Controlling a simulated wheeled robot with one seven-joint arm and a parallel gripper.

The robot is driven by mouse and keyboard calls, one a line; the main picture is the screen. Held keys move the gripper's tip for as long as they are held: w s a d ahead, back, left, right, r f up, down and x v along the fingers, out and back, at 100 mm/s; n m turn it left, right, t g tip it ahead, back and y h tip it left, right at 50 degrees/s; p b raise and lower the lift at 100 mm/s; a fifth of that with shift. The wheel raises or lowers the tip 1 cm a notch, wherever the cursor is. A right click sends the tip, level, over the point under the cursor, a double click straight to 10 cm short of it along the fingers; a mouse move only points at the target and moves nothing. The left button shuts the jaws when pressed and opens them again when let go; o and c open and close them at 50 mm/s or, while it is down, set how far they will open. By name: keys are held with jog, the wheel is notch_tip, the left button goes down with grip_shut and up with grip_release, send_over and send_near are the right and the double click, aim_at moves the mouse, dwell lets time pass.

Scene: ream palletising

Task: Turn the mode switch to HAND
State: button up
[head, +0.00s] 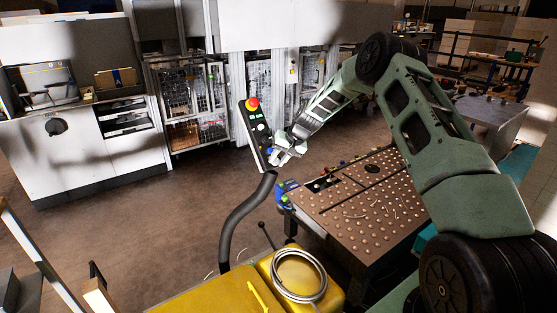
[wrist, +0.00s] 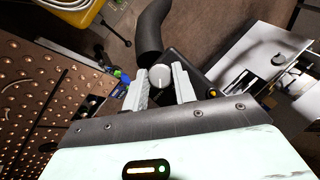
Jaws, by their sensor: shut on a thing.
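The control panel (head: 259,143) is a narrow dark box with a pale edge on a bent grey post, tilted, in the middle of the head view. A red mushroom button on a yellow collar tops it. My gripper (head: 279,153) is at the panel's lower right part. In the wrist view, the mode switch (wrist: 160,75) is a round grey knob with a pale pointer line, running roughly up and down the picture. My two fingers stand on either side of it, shut on it. The position labels cannot be read, and my gripper hides the switch in the head view.
A perforated metal table (head: 350,208) stands right of the panel, below my arm. A yellow case (head: 205,293) with a coiled pale cable (head: 299,276) is in front. White cabinets and wire-mesh cages (head: 190,100) line the back. Open brown floor lies to the left.

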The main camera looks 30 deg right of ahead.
jog(key=o, duration=1)
jog(key=b+v, duration=0.1)
jog(key=v, duration=1.6)
jog(key=shift+r, duration=0.15)
jog(key=shift+s, duration=0.15)
